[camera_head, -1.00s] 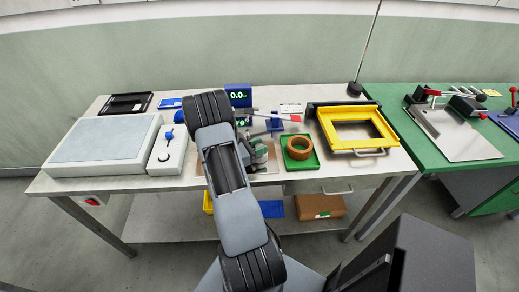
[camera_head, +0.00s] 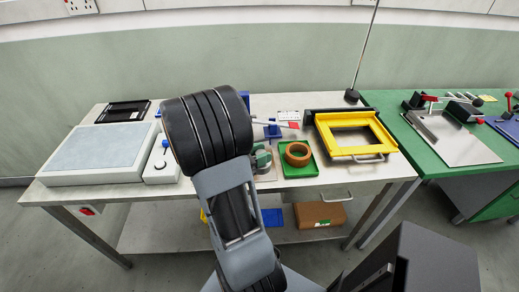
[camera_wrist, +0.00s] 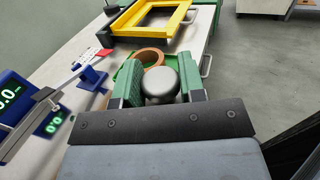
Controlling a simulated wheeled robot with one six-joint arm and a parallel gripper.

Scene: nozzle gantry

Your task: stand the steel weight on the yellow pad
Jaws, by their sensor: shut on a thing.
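The steel weight (camera_wrist: 161,88) shows in the wrist view as a grey rounded shape between the green fingers of my gripper (camera_wrist: 159,76). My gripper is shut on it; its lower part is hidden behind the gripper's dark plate. In the head view my arm hides most of the gripper and the weight; only a little green and grey shows beside the tray. A small yellow patch (camera_head: 489,98) lies at the back of the green table; I cannot tell for sure that it is the yellow pad.
A green tray (camera_head: 307,173) with a brown ring (camera_head: 298,153) lies just beyond my gripper. A yellow frame (camera_head: 389,142) stands to its right. A blue stand (camera_wrist: 91,78) and blue digital displays (camera_wrist: 12,97) are at left in the wrist view. The green table (camera_head: 415,155) adjoins at right.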

